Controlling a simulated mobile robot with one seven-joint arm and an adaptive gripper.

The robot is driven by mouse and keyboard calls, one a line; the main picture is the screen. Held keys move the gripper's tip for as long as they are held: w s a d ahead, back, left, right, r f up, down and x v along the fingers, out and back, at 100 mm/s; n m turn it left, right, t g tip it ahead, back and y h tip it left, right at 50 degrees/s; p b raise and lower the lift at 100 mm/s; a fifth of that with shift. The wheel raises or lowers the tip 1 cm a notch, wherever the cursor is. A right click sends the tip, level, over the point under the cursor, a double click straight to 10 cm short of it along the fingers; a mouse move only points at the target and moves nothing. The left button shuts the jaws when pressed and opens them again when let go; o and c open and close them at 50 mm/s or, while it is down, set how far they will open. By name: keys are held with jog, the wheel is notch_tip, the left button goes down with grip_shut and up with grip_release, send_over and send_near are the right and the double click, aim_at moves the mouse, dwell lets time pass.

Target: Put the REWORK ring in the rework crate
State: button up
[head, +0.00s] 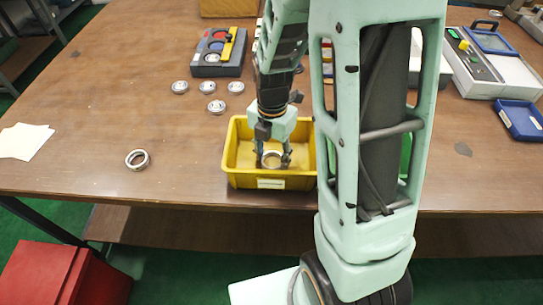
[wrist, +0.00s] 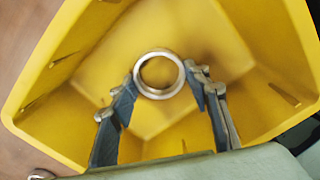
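A metal ring (head: 271,159) is between my gripper's fingertips, inside the yellow crate; it also shows in the wrist view (wrist: 138,82). My gripper (head: 272,160) reaches down into the crate, and both fingertips touch the ring's sides. The yellow crate (head: 270,182) stands at the table's front edge with a white label too small to read. I cannot tell whether the ring touches the crate floor. A second metal ring (head: 137,159) lies on the table to the left of the crate. No marking is readable on either ring.
Several small round metal parts (head: 217,106) lie behind the crate. White paper (head: 25,141) lies at the left. A blue tray (head: 520,119) is at the right. Part of a green object (head: 406,155) shows behind my arm.

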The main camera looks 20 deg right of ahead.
aim_at(272, 161)
jog(key=o, duration=0.4)
notch_tip(272, 161, up, 12)
jog(key=shift+r+p, duration=0.15)
jog(key=shift+p, duration=0.8)
